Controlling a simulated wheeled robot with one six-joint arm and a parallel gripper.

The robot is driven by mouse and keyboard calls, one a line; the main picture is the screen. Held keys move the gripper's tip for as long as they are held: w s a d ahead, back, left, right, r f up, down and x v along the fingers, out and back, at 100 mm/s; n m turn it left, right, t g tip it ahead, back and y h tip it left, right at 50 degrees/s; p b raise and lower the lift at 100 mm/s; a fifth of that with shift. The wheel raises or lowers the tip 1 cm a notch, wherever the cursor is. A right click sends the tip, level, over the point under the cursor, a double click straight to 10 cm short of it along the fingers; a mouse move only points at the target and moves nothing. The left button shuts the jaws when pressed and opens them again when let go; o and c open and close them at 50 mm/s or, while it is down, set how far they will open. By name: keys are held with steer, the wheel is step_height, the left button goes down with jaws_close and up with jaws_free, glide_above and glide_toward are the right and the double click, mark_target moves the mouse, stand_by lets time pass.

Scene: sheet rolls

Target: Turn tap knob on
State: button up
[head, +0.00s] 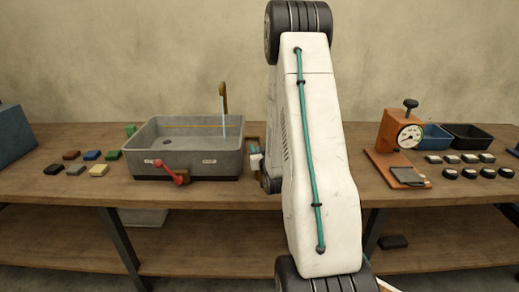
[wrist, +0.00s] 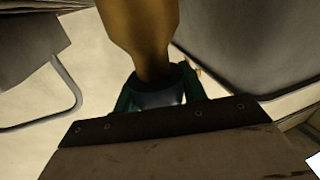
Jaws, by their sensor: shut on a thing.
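The grey sink basin (head: 187,160) stands on the bench left of my arm. A brown tap spout (head: 223,90) rises at its back right, with a pale narrow strip below it; I cannot tell whether this is water. My gripper (head: 256,162) is at the basin's right side, partly hidden by my arm. In the wrist view, its green fingers (wrist: 157,98) are shut on the brass tap knob (wrist: 140,30), around its narrow dark end. The knob's turn angle cannot be told.
A red lever (head: 171,173) sticks out from the basin's front. Several coloured blocks (head: 92,155) lie left of it. An orange gauge stand (head: 391,130), dark trays (head: 468,136) and several small round pieces (head: 470,173) stand right of my arm.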

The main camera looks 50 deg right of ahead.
steer(key=shift+d+m+g+h, duration=0.1)
steer(key=shift+m+g+h, duration=0.3)
steer(key=shift+h, duration=0.1)
steer(key=o, duration=1)
steer(key=shift+c, duration=0.2)
steer(key=shift+s, duration=0.1)
steer(key=v, duration=0.7)
steer(key=shift+s+a, duration=0.25)
steer(key=shift+s, duration=0.05)
